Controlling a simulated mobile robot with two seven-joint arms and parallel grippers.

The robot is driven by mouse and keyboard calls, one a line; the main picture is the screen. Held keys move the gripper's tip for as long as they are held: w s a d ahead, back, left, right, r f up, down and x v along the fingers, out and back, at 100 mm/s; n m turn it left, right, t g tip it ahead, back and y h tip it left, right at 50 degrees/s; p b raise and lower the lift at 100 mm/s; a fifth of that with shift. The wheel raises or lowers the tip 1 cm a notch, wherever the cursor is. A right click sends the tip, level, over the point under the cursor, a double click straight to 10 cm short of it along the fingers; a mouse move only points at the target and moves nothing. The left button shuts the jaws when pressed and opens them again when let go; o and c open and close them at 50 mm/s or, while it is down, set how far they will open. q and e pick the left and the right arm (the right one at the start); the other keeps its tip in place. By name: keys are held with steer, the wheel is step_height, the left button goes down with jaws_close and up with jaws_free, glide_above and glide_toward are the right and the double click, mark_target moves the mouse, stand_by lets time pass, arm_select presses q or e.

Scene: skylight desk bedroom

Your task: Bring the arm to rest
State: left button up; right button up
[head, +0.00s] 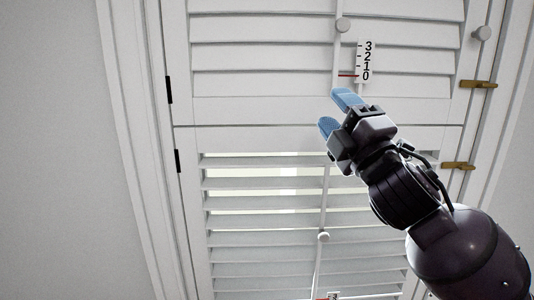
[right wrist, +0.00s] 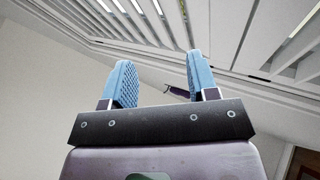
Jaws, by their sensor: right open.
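My right arm (head: 400,195) comes in from the lower right in the head view and reaches up in front of white shutters. My right gripper (head: 338,112) is open and empty, its blue fingers spread apart. It appears just below a small numbered scale (head: 363,62) with a red mark near 0. In the right wrist view the gripper (right wrist: 160,85) also shows open, with nothing between its fingers. Whether the fingers touch the shutter cannot be told. My left gripper is in neither view.
The upper shutter panel (head: 270,110) has closed-looking slats; the lower panel's slats (head: 262,192) let light through. White knobs sit on the tilt rods (head: 343,25) (head: 323,237). Brass latches (head: 478,84) (head: 458,165) are at the right. Bare wall (head: 60,150) lies at the left.

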steer(key=d+f+m+g+h, duration=0.1)
steer(key=d+f+m+h, duration=0.3)
steer(key=f, duration=0.7)
steer(key=d+f+m+g, duration=0.1)
steer(key=d+f+m, duration=0.1)
steer(key=f+m, duration=0.7)
steer(key=d+f+m+g+h, duration=0.2)
steer(key=d+f+m, duration=0.1)
steer(key=f, duration=1)
steer(key=s+d+f+m+g+h, duration=0.2)
steer(key=s+d+f+m+g, duration=0.1)
steer(key=s+f, duration=0.8)
steer(key=s+d+f+m+g+h, duration=0.2)
steer(key=s+d+f+m, duration=0.1)
steer(key=s+f, duration=0.9)
step_height(320, 180, down, 3)
steer(key=shift+d+r+g+h, duration=0.15)
steer(key=shift+d+g+h, duration=0.2)
steer(key=shift+d, duration=0.3)
